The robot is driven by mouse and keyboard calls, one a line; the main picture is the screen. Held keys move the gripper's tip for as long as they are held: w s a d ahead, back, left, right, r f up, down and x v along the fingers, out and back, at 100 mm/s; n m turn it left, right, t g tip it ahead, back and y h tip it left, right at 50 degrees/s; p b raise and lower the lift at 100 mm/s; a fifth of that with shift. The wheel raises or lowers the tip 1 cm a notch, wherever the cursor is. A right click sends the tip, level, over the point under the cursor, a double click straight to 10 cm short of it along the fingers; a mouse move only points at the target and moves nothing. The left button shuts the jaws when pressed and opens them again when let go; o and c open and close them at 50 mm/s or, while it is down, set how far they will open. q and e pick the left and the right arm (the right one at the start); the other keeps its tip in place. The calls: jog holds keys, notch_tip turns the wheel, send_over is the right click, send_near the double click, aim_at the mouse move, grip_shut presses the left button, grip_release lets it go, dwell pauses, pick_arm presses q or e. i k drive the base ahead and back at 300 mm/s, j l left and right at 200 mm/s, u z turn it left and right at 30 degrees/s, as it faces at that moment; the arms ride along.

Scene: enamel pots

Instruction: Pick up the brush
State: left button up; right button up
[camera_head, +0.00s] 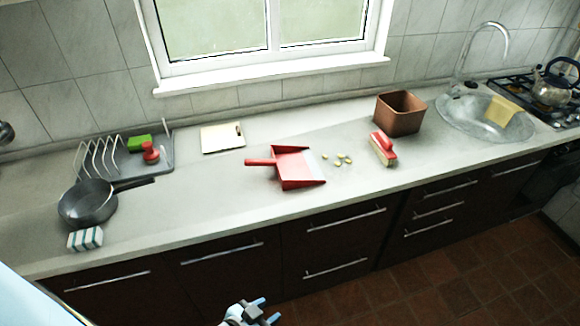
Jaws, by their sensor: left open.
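The brush (383,149) has a red top and pale bristles. It lies on the counter right of centre, just in front of a brown square bin. A red dustpan (292,168) lies to its left, with several small yellowish bits (341,160) between them. My left gripper (265,311) is at the bottom edge of the view, in front of the cabinets, low and well away from the brush. Its blue-tipped fingers are apart, with nothing between them. My right gripper is not in view.
The brown bin (400,113) stands behind the brush, and the sink (487,117) is to the right. A dish rack (110,163), a pan (88,203), a striped sponge (85,239) and a cutting board (222,138) are on the left. The counter (225,206) in front of the dustpan is clear.

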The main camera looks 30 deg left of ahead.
aim_at(379, 143)
jog(key=i+l, duration=0.1)
jog(key=i, duration=0.3)
jog(key=i+l+u, duration=0.1)
jog(key=i, duration=0.3)
jog(key=i+l, duration=0.1)
jog(key=i, duration=0.35)
jog(key=i+u, duration=0.1)
jog(key=u, duration=1.25)
